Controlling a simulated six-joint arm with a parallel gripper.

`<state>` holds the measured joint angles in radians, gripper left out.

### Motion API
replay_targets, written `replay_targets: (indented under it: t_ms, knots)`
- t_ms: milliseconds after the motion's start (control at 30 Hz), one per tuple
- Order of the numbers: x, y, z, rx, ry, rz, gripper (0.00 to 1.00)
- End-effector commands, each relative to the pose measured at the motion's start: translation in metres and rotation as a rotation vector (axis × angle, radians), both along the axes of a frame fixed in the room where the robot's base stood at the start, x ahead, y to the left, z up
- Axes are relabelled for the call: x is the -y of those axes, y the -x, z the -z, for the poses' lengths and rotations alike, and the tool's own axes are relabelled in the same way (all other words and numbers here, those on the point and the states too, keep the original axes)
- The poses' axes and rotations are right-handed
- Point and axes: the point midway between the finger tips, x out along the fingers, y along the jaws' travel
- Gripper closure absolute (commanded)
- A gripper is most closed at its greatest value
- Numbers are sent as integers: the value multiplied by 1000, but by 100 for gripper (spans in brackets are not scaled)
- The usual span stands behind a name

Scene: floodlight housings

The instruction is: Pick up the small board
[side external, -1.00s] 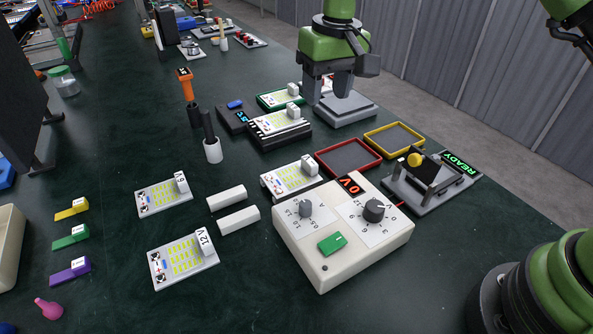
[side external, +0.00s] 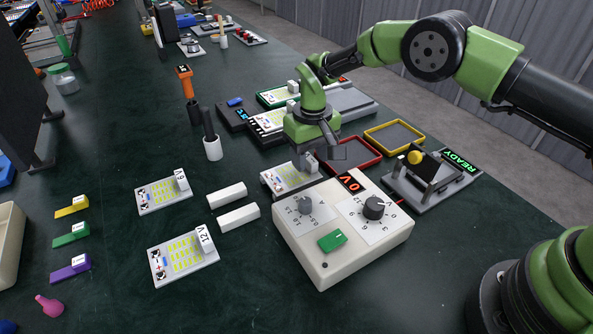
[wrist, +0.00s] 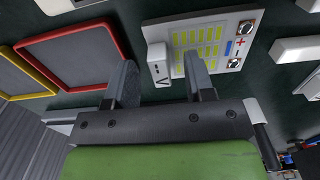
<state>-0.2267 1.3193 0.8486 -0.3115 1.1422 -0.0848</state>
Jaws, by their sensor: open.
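A small white board (side external: 284,183) with yellow LED patches lies behind the control box, partly hidden by my gripper. In the wrist view, the board (wrist: 206,48) shows yellow patches, a red plus, a blue part and two round terminals. A white block (wrist: 159,62) marked with a V stands at its near end. My gripper (wrist: 160,78) is open and empty. In the wrist view its fingers appear on either side of the block, with one overlapping the board. In the side view my gripper (side external: 320,155) is just above the block end. Contact cannot be told.
The control box (side external: 345,230) with knobs stands close in front of the board. A red tray (side external: 378,160) and a yellow tray (side external: 418,143) lie to the right. Boards marked 6V (side external: 160,197) and 12V (side external: 180,265) and two white bars (side external: 238,217) lie left.

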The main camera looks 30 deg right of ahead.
Motion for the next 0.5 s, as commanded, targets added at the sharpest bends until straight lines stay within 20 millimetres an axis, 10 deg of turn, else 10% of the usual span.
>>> replay_targets:
  t_ms: [333,500]
  knots:
    - [0,0,10,1,-1,1,53]
    - [1,0,10,1,-1,1,92]
